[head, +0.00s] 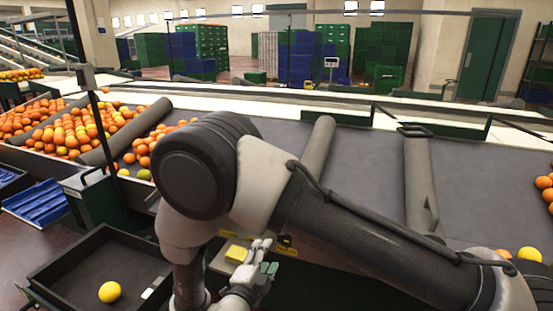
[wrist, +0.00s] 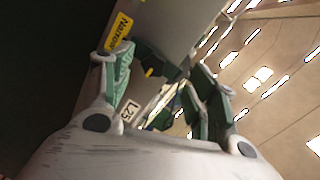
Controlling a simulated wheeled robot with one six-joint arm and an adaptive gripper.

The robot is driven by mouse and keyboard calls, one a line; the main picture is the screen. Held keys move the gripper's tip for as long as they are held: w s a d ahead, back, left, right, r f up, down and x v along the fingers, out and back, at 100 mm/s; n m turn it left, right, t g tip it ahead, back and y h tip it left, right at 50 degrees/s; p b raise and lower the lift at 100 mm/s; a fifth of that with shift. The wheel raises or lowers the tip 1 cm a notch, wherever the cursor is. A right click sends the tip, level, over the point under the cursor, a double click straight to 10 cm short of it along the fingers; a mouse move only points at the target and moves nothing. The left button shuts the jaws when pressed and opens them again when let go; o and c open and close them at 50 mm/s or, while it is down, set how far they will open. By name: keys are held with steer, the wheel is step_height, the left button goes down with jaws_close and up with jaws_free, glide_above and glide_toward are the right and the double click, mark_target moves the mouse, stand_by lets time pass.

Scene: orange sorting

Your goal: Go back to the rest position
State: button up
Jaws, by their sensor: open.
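My gripper (head: 266,256) is low in the middle of the head view, below the bend of my arm. Its fingers have pale green pads and stand apart, with nothing seen between them. The wrist view shows the two fingers (wrist: 165,78) spread, with a grey panel beyond them. My arm crosses the middle of the head view and hides part of the belt behind it.
A dark tray (head: 75,268) at lower left holds one yellow-orange fruit (head: 109,292). Many oranges (head: 75,130) lie on the sorting belt (head: 365,165) at left. Blue crates (head: 38,205) stand at far left.

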steer(key=w+r+n+g+y, duration=0.35)
steer(key=w+r+y, duration=0.25)
steer(key=w+r, duration=0.75)
steer(key=d+r+n+g+y, duration=0.2)
steer(key=d+r+n+y, duration=0.35)
steer(key=d+r, duration=0.8)
steer(key=s+d+r+n+g+h, duration=0.15)
steer(key=s+d+r+n, duration=0.25)
steer(key=s+d, duration=0.4)
steer(key=s+d+r+n+g+h, duration=0.1)
steer(key=s+d+r+n+h, duration=0.2)
steer(key=s+d, duration=0.5)
steer(key=s+d+f+n+g+h, duration=0.1)
steer(key=s+d+f+n+g, duration=0.1)
steer(key=s+d, duration=0.8)
steer(key=s+g, duration=0.1)
steer(key=s, duration=0.2)
steer(key=shift+d+f+h, duration=0.15)
steer(key=shift+d+h, duration=0.2)
steer(key=shift+h, duration=0.05)
